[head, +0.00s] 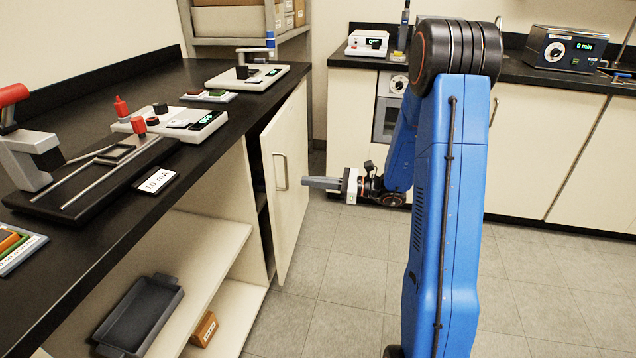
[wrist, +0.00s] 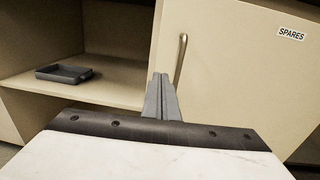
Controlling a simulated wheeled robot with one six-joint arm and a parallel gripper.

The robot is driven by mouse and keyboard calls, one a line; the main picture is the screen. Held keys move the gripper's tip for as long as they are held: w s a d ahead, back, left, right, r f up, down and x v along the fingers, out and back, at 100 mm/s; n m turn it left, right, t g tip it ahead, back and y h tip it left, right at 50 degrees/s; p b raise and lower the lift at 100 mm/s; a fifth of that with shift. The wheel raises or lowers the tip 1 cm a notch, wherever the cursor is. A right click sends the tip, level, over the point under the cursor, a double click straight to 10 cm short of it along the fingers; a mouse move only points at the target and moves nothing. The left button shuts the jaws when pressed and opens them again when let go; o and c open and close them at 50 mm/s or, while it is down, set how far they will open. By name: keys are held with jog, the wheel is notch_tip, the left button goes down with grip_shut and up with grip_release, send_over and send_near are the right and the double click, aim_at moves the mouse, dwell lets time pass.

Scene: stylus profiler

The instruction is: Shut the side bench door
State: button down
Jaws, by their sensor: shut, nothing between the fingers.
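The side bench door (head: 290,190) is a cream panel standing ajar, its near edge swung out from the bench and a dark gap behind it. Its metal bar handle (head: 281,172) is on the outer face. In the wrist view the door (wrist: 235,85) fills the right half, with the handle (wrist: 180,58) near its left edge and a SPARES label (wrist: 291,34) at upper right. My gripper (head: 304,183) is shut and empty, pointing at the door's outer face near the handle. In the wrist view the fingertips (wrist: 159,76) appear just below left of the handle. I cannot tell whether they touch the door.
The side bench's black top (head: 105,90) holds several instruments. Cabinets (head: 545,140) line the back. The tiled floor (head: 345,290) is clear.

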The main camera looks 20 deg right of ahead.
aim_at(271, 178)
jog(key=x, duration=0.9)
jog(key=shift+w+a, duration=0.15)
jog(key=shift+a, duration=0.15)
jog(key=shift+a, duration=0.1)
